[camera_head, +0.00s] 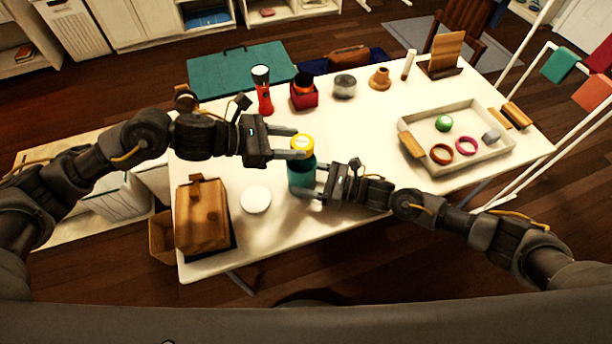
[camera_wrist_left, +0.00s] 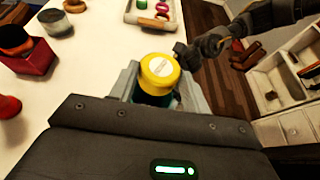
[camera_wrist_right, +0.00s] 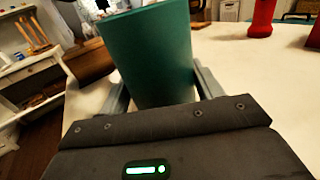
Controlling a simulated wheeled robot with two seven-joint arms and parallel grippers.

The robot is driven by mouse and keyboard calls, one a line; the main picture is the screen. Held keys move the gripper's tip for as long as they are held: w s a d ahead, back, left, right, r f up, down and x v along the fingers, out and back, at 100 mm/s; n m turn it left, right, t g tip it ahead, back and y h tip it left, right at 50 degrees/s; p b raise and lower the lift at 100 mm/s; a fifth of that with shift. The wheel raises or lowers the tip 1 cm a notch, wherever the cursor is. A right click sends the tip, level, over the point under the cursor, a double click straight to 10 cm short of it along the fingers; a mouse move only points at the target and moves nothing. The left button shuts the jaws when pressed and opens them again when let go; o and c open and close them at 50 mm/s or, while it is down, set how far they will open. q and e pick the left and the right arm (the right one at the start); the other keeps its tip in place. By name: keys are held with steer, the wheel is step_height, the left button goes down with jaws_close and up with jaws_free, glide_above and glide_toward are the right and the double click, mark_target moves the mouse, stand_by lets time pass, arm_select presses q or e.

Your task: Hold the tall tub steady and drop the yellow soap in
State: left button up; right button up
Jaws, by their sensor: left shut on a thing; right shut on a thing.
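The yellow soap (camera_head: 302,141) is a short round piece with a pale disc on top; it also shows in the left wrist view (camera_wrist_left: 158,72). My left gripper (camera_head: 306,147) is shut on it, its fingers on either side. The tall tub (camera_head: 301,171) is teal and stands upright on the table, directly beneath the soap in the head view. My right gripper (camera_head: 306,181) is shut around the tub from the right, and the tub fills the middle of the right wrist view (camera_wrist_right: 150,55). The tub's opening is hidden, so I cannot tell whether the soap is partly inside.
A white round disc (camera_head: 256,199) and a wooden box (camera_head: 202,215) lie left of the tub. A red flashlight (camera_head: 265,95), a red box (camera_head: 304,97) and a grey tin (camera_head: 344,86) stand behind. A tray (camera_head: 480,155) with rings is at right. The table's front middle is clear.

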arm_select(q)
steer(key=shift+f, duration=0.75)
steer(key=o, duration=1.1)
steer(key=v, duration=1.2)
arm_select(e)
steer(key=o, duration=1.1)
steer(key=shift+c, duration=0.2)
steer(key=v, duration=1.2)
